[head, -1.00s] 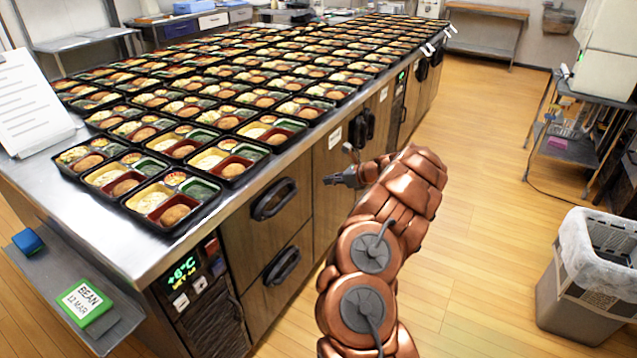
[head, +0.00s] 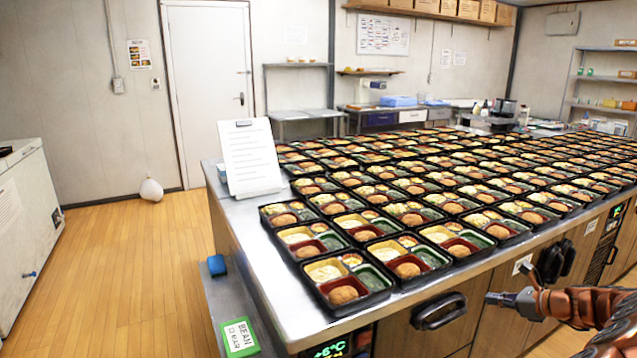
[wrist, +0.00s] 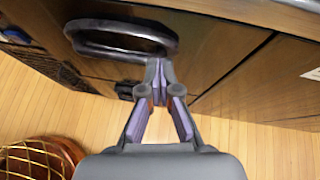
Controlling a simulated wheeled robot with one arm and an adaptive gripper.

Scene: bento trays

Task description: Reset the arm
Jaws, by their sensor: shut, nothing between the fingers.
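My gripper (head: 497,298) is at the lower right in the head view, beside the drawer fronts of the counter and below its top edge. In the wrist view my gripper (wrist: 158,72) is shut and empty, its fingertips together. Behind the fingertips is a dark drawer handle (wrist: 110,32); I cannot tell whether they touch it. My copper-coloured arm comes in from the right edge of the head view.
Many bento trays (head: 345,290) cover the steel counter (head: 262,262). A clipboard (head: 250,157) stands at its left end. A side shelf holds a blue block (head: 217,265) and a green-edged label box (head: 240,338).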

